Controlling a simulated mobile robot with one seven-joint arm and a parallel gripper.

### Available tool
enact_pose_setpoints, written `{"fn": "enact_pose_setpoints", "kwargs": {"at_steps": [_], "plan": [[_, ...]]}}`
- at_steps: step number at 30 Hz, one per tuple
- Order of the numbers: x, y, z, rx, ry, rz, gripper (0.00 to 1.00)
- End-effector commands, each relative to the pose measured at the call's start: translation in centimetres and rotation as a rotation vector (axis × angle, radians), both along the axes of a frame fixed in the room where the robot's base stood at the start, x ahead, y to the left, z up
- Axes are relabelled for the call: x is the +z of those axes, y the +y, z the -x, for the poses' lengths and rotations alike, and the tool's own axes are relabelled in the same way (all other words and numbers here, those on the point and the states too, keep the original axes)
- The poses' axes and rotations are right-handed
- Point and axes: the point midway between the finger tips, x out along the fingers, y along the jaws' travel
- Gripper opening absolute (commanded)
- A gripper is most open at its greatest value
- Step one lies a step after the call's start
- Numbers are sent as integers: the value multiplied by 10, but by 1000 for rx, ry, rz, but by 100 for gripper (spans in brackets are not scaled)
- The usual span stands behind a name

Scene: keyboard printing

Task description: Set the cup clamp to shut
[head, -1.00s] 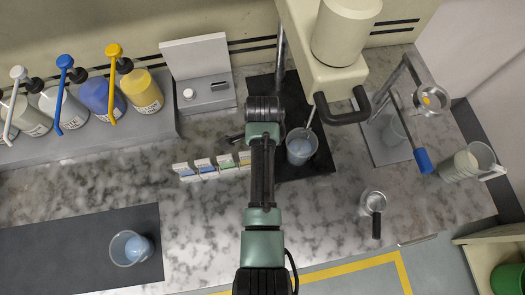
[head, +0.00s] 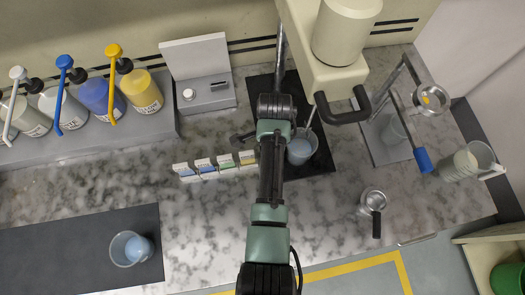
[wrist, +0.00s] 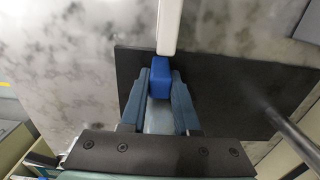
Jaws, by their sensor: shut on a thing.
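In the wrist view my gripper (wrist: 160,88) is shut on a blue grip (wrist: 160,72) at the end of a straight white bar (wrist: 169,25). In the head view my arm covers the grip and lever. A clear cup (head: 300,151) with pale blue content stands on the black base just right of my wrist, with a thin rod rising beside it.
The cream machine head with a black handle (head: 343,108) overhangs the base. Small labelled cards (head: 205,168) stand left of my arm. A press with a blue-tipped lever (head: 423,160) and a stack of cups (head: 466,162) are at right. Another cup (head: 128,249) sits front left.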

Motion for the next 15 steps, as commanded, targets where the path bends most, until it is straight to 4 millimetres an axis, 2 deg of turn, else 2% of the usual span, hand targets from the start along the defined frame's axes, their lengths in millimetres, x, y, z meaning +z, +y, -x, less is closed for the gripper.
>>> {"fn": "enact_pose_setpoints", "kwargs": {"at_steps": [1,3,12,13,15], "plan": [[1,-10,-2,-7,-1,3,0],[1,-15,-3,-5,-1,3,0],[1,-18,-3,-4,-2,5,0],[1,-17,-3,-4,-2,5,35],[1,-17,-3,-3,-2,5,48]]}}
